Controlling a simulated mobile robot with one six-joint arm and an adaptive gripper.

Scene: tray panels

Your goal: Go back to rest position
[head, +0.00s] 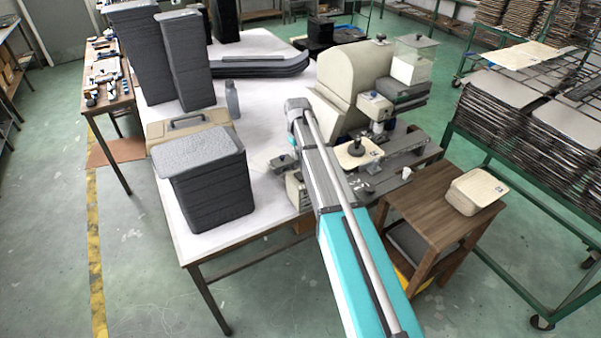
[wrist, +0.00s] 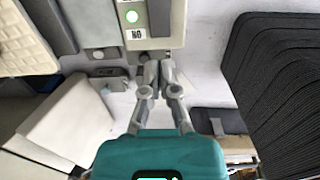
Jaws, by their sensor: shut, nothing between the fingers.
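My gripper (wrist: 153,68) shows in the wrist view with its two grey fingers together and nothing between them. Its fingertips lie just below a beige panel (wrist: 132,42) with green round buttons in the picture; I cannot tell whether they touch it. In the head view my teal and grey arm reaches from the bottom up over the white table (head: 262,222), beside the cream machine (head: 350,75). The gripper itself is hidden behind the arm there.
A stack of dark grey panels (head: 208,190) stands on the table left of my arm; taller stacks (head: 187,60) stand behind it. A grey bottle (head: 232,100) is near the middle. A wooden stand (head: 435,215) and a green rack (head: 497,150) are at right. Floor is free at lower left.

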